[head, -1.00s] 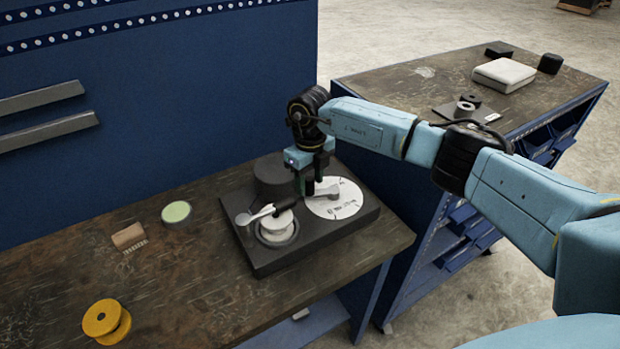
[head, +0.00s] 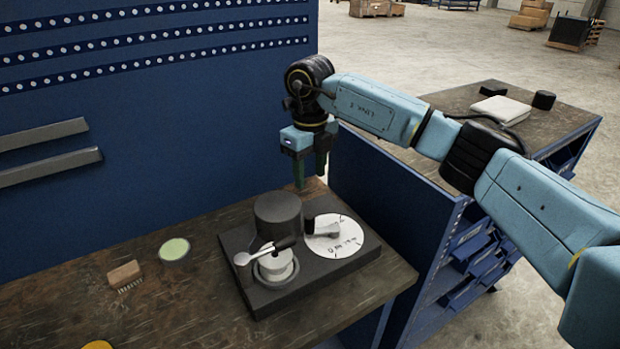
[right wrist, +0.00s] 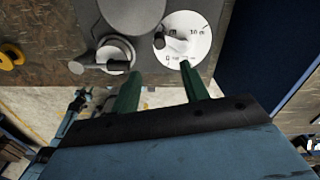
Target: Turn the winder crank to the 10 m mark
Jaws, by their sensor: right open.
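The winder stands on a dark base plate (head: 336,268) on the bench. The crank also shows in the right wrist view (right wrist: 176,43). My right gripper (head: 312,183) is open and empty, above and behind the winder, apart from the crank. Its two green fingers (right wrist: 160,72) point toward the dial. My left gripper is out of view.
A black cylinder (head: 277,216) and a white spool (head: 275,265) with a lever (head: 256,252) stand left of the dial. A green-topped tin (head: 175,250), a brush (head: 124,273) and a yellow spool (right wrist: 10,57) lie further left. A blue panel backs the bench.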

